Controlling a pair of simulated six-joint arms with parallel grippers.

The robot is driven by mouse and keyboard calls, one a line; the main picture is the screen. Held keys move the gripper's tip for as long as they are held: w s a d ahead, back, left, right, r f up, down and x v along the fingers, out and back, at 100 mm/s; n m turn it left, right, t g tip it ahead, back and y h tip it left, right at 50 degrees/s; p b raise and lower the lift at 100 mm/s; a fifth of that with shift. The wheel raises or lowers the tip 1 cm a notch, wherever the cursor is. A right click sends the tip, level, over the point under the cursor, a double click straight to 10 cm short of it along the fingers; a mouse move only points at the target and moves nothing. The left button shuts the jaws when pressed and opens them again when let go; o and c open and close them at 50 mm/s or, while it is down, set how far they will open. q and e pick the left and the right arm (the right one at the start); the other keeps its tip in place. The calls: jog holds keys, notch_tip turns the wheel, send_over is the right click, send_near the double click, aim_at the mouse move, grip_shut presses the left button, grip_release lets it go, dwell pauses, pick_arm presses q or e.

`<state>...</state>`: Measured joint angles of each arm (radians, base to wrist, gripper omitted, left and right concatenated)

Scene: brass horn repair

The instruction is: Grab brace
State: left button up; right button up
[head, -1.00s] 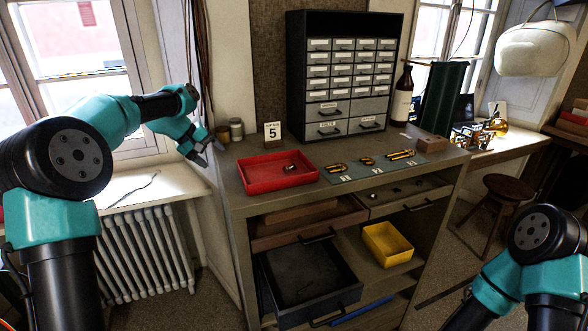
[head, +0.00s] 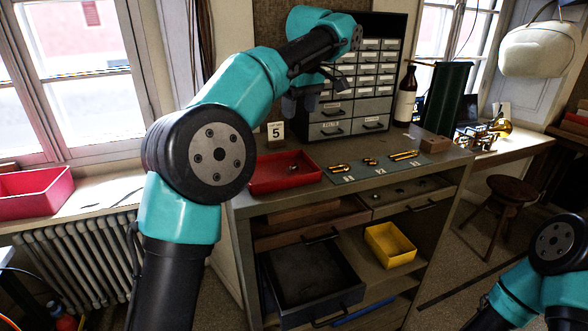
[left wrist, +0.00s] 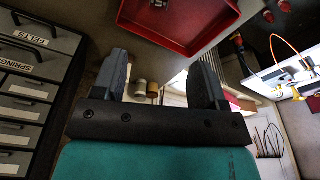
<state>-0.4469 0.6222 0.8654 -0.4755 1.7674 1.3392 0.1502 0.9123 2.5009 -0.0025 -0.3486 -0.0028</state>
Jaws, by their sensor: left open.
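Several small brass parts lie on a grey-green mat (head: 402,172) marked with numbers: a looped piece (head: 339,168), a small middle piece (head: 369,161) and long slim pieces (head: 403,155). I cannot tell for certain which is the brace. A small metal piece (head: 292,168) lies in the red tray (head: 262,187); the tray also shows at the top of the left wrist view (left wrist: 200,42). My left gripper (head: 298,108) is raised above the bench near the drawer cabinet, behind the tray. In the left wrist view its jaws (left wrist: 162,68) are open and empty. My right gripper is out of view.
The small-drawer cabinet (head: 330,121) stands close to my left gripper. A "5" card (head: 276,131), a dark bottle (head: 404,95) and a wooden block (head: 437,147) stand on the bench. Open drawers and a yellow bin (head: 390,245) lie below.

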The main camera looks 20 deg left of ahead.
pick_arm(q)
send_over(293, 166)
jog(key=f, duration=1.2)
jog(key=shift+s+d, duration=0.35)
jog(key=shift+d, duration=0.05)
jog(key=shift+f, duration=0.1)
jog(key=shift+w+a+f, duration=0.1)
jog(key=shift+a+f, duration=0.05)
jog(key=shift+f, duration=0.7)
jog(key=shift+w+a+f, duration=0.15)
jog(key=shift+f, duration=0.7)
jog(key=shift+w+a+f, duration=0.1)
jog(key=shift+a+f, duration=0.05)
jog(key=shift+f, duration=0.7)
jog(key=c, duration=1)
jog(key=shift+r, duration=0.2)
